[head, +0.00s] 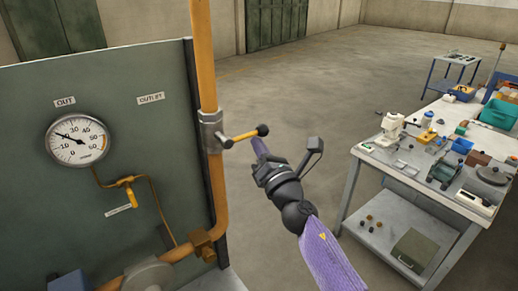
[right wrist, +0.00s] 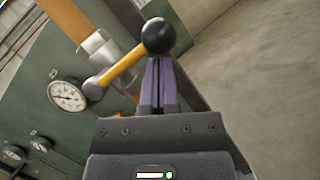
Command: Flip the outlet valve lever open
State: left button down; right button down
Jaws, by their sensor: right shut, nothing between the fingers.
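The outlet valve lever (head: 243,136) is a short yellow bar with a black ball knob (head: 262,130). It sticks out to the right from the grey valve body (head: 211,133), across the upright yellow pipe. In the right wrist view the lever (right wrist: 122,66) runs up to its black knob (right wrist: 158,36), just beyond my fingertips. My right gripper (head: 258,143) has its purple fingers shut and empty, with the tips close below the knob; I cannot tell whether they touch it. The fingers (right wrist: 158,70) also show together in the right wrist view. My left gripper is not in view.
A green panel (head: 120,80) left of the pipe carries a round gauge (head: 77,140) and a smaller yellow valve (head: 127,181). A cluttered workbench (head: 385,165) stands to the right. The floor (head: 310,90) behind the lever is clear.

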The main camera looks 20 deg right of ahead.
aim_at(262, 131)
jog(key=shift+d+r+n+y, duration=0.1)
jog(key=shift+r+n+y, duration=0.25)
jog(key=shift+n, duration=0.25)
jog(key=n, duration=0.1)
jog(key=r+n+y+b, duration=0.1)
jog(key=n, duration=0.1)
jog(key=n+y, duration=0.1)
jog(key=shift+w+d+r+n, duration=0.1)
jog(key=shift+d+r+n, duration=0.05)
jog(key=shift+r+n, duration=0.2)
jog(key=shift+r+n+g+y+b, duration=0.4)
jog(key=shift+r+n+y, duration=0.3)
jog(key=shift+n, duration=0.55)
jog(key=s+a+r+n+g+y, duration=0.1)
jog(key=a+r+n+g+y, duration=0.3)
jog(key=n, duration=1.1)
jog(key=shift+s+r+n+y, duration=0.2)
jog(key=shift+r+n+y, duration=0.15)
jog(key=shift+r, duration=0.4)
jog(key=shift+a+g, duration=0.1)
jog(key=shift+g, duration=0.2)
